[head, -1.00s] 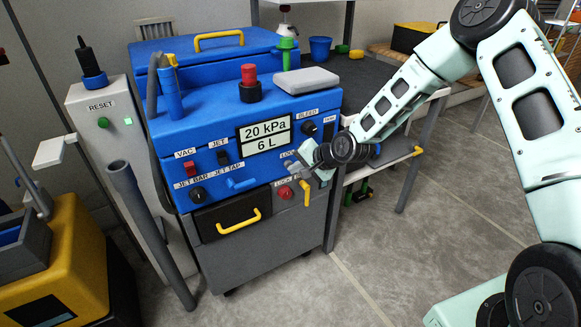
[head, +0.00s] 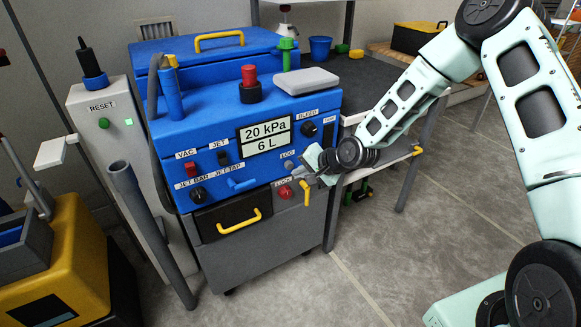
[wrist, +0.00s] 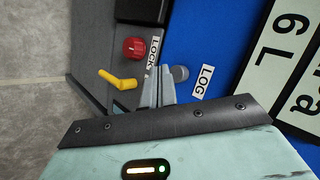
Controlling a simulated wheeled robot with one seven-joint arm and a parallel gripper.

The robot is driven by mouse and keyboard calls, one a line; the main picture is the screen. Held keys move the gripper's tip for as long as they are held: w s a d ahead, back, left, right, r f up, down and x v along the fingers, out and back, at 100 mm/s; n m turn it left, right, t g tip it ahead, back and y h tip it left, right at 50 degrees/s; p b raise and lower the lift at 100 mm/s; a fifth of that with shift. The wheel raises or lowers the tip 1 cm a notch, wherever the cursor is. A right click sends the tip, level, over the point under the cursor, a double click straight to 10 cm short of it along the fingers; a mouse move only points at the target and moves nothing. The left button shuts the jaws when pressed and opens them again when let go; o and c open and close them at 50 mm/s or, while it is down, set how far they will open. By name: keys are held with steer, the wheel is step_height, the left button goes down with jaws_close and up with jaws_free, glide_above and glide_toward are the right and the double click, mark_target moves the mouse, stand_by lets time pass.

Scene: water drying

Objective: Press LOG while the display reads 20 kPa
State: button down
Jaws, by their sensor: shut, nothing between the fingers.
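The display (head: 265,135) on the blue machine reads 20 kPa over 6 L. Its 6 L line also shows at the right of the wrist view (wrist: 275,40). The grey round LOG button (wrist: 180,73) sits beside its LOG label (wrist: 203,82). In the head view the LOG button (head: 289,165) is small, just left of my gripper (head: 302,172). My gripper is shut and empty in front of the panel. In the wrist view its fingertips (wrist: 159,72) appear just beside the button; they look apart from it, but depth is hard to judge.
A red LOCK knob (head: 285,192) and a yellow lever (head: 307,193) lie just below my gripper. The BLEED knob (head: 309,129) is above it. VAC (head: 191,169) and JET (head: 223,157) switches are to the left.

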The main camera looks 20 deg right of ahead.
steer(key=shift+s+d+p, duration=0.25)
steer(key=shift+s, duration=0.9)
steer(key=shift+s+d+p, duration=0.2)
steer(key=shift+s+d, duration=0.05)
steer(key=shift+s, duration=0.85)
steer(key=s+a+r+n+g+h, duration=0.1)
steer(key=s+a+r+n+g, duration=0.3)
steer(key=s, duration=0.3)
steer(key=s+a+r+n+g+h, duration=0.1)
steer(key=s+a+r+n, duration=0.4)
steer(key=s+r, duration=0.15)
steer(key=s+r+n+g+h, duration=0.15)
steer(key=s+r+n, duration=0.25)
steer(key=s, duration=0.6)
steer(key=s+r+n+g+h, duration=0.1)
steer(key=s+r+n+h, duration=0.3)
steer(key=s, duration=0.6)
step_height(320, 180, up, 16)
steer(key=m+y+p, duration=0.1)
steer(key=y+p, duration=0.1)
steer(key=p, duration=1.3)
steer(key=shift+g, duration=0.25)
